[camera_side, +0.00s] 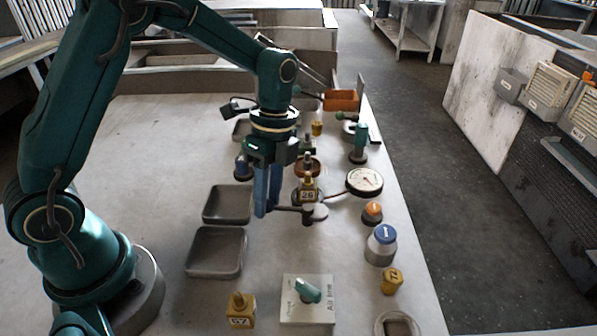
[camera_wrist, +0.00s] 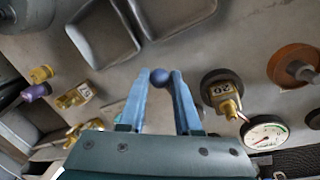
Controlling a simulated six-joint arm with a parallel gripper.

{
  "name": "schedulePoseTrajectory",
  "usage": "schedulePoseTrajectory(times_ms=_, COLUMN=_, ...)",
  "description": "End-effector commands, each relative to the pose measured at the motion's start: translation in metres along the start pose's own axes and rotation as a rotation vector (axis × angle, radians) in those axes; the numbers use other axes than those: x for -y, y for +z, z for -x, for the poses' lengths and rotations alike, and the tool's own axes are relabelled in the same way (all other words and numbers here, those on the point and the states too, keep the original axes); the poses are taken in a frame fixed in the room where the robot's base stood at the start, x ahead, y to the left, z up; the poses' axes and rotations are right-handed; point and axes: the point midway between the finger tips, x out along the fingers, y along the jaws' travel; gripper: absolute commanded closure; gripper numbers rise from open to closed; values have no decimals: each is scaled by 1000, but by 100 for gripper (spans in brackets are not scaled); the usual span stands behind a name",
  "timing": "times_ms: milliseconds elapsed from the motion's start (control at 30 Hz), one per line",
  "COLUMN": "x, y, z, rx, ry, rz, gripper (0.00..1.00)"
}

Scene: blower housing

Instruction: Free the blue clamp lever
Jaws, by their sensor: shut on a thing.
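My gripper (camera_side: 261,211) has its two blue fingers pointing down at the middle of the bench, beside a dark bar that runs right to a short dark post (camera_side: 308,214). In the wrist view, my fingertips (camera_wrist: 160,78) are closed around a small blue-violet ball (camera_wrist: 160,77), which looks like the knob of the clamp lever. In the side view the ball is hidden by the fingers. How the ball joins the bar is not clear, and I cannot tell whether the lever is clamped or loose.
A yellow fitting tagged 26 (camera_side: 308,193) stands close right of my fingers, and it also shows in the wrist view (camera_wrist: 226,91). A dial gauge (camera_side: 365,181) lies farther right. Two grey trays, one near (camera_side: 190,267) and one farther (camera_side: 205,217), lie left.

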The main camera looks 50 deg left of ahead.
Motion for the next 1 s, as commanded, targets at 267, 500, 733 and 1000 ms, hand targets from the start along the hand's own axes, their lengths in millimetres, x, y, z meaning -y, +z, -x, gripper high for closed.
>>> schedulePoseTrajectory(times_ms=267, x=3, y=-2, z=3, rx=-3, ry=-9, rz=-34, gripper=100)
schedulePoseTrajectory(times_ms=500, x=4, y=-2, z=3, rx=-3, ry=-11, rz=-34, gripper=100)
schedulePoseTrajectory(times_ms=733, x=3, y=-1, z=2, rx=0, ry=-7, rz=-33, gripper=39)
schedulePoseTrajectory(times_ms=1000, x=3, y=0, z=4, rx=2, ry=-4, rz=-31, gripper=39)
